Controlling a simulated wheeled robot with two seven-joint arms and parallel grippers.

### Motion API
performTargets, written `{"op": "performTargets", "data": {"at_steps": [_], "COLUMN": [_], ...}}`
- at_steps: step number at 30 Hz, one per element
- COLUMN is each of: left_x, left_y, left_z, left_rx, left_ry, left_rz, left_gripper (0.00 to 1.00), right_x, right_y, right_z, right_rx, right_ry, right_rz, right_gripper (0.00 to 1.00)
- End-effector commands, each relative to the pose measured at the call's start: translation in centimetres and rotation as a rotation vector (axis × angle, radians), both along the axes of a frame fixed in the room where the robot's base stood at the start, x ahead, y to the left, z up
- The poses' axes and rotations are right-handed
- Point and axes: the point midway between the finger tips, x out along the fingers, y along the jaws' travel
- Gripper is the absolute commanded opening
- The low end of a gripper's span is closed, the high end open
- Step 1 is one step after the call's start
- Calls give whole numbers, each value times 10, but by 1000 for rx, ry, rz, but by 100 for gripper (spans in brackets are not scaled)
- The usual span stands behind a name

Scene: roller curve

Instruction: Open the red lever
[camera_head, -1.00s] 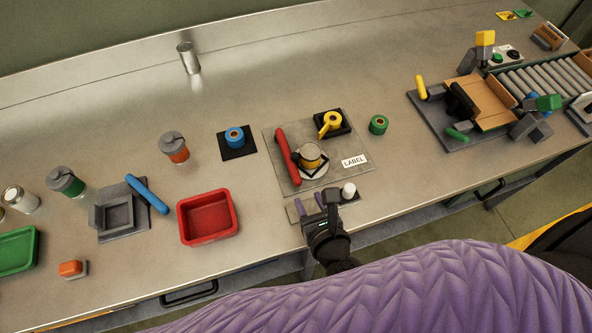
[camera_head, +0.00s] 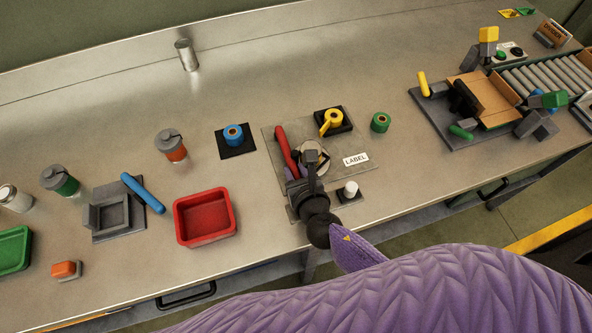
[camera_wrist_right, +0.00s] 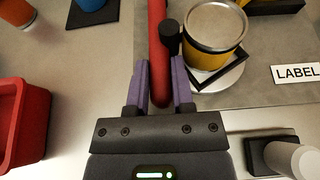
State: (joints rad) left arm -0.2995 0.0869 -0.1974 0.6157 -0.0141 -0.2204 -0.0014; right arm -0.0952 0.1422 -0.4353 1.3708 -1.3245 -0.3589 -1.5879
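The red lever (camera_head: 285,148) lies along the left side of a grey plate, beside a yellow can with a silver lid on a round white base. My right gripper (camera_head: 293,174) is at the lever's near end. In the right wrist view the red lever (camera_wrist_right: 158,55) runs between the two purple fingers (camera_wrist_right: 161,84), one on each side, with visible gaps, so the fingers look open around it. The yellow can (camera_wrist_right: 213,42) stands just right of the fingers, with a black knob close to the lever. My left gripper is not in view.
A red bin (camera_head: 206,217) stands left of the gripper. A white knob (camera_head: 350,189) on a dark base is to its right. The grey plate (camera_head: 350,140) carries a LABEL sign (camera_head: 355,159).

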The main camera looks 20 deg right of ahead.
Motion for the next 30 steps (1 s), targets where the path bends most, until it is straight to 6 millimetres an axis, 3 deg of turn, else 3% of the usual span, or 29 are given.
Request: {"op": "performTargets", "data": {"at_steps": [1, 3, 30], "left_x": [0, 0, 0], "left_y": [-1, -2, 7], "left_z": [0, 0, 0], "left_rx": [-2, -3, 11], "left_ry": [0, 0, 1], "left_rz": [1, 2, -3], "left_gripper": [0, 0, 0], "right_x": [0, 0, 0], "right_y": [0, 0, 0], "right_z": [0, 0, 0], "right_rx": [0, 0, 0], "right_ry": [0, 0, 1], "right_rz": [0, 0, 0], "right_gripper": [10, 0, 0]}}
